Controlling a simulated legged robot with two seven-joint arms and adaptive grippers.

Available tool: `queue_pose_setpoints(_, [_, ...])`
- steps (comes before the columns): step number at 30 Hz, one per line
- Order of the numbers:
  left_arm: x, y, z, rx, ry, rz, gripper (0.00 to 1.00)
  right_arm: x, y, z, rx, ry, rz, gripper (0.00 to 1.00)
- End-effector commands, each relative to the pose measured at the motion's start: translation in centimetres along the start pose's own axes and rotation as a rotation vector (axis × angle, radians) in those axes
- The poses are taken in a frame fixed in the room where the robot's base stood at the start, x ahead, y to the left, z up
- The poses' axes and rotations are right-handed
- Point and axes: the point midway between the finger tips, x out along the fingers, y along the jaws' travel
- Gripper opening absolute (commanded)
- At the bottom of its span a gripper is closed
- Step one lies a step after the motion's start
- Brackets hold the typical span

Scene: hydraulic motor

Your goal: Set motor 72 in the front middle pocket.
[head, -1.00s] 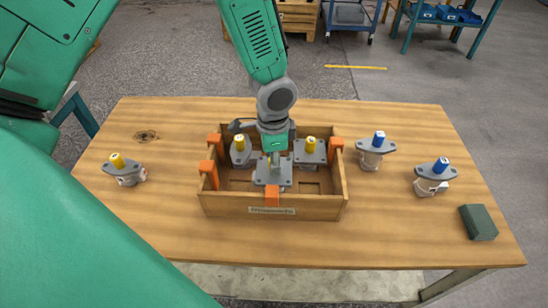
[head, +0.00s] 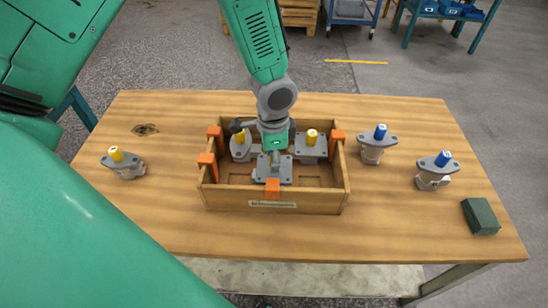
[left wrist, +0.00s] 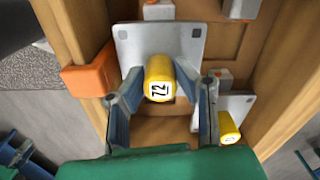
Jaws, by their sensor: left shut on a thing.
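Motor 72 has a grey square flange (head: 284,172) and a yellow cap marked 72, which shows in the left wrist view (left wrist: 159,79). It is in the front middle of the wooden crate (head: 222,199), behind the front orange block (head: 272,189). My left gripper (head: 274,157) reaches down from above. In the left wrist view its fingers (left wrist: 160,105) are on either side of the motor and shut on it. The motor's underside is hidden, so I cannot tell whether it is fully seated. My right gripper is not in view.
Two yellow-capped motors stand in the crate's back left (head: 241,147) and back right (head: 311,144). Another yellow-capped motor (head: 122,162) is left of the crate. Two blue-capped motors (head: 376,146) (head: 434,171) and a dark green block (head: 481,216) are to its right.

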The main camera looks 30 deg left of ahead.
Motion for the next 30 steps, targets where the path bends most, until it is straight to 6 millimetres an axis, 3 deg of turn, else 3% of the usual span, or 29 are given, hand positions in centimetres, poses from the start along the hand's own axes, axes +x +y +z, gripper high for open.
queue_pose_setpoints(18, [0.8, -0.05, -0.06, 0.0, 0.002, -0.002, 0.0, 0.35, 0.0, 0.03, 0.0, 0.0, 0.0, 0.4])
queue_pose_setpoints(19, [0.76, -0.06, -0.06, 0.0, 0.002, -0.002, 0.36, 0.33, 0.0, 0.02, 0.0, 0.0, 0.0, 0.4])
queue_pose_setpoints(20, [0.75, -0.06, -0.06, 0.0, 0.002, -0.002, 0.47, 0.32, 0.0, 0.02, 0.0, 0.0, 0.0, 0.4])
queue_pose_setpoints(30, [0.75, -0.01, 0.0, 0.0, -0.001, 0.001, 0.5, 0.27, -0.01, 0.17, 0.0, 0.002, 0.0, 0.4])
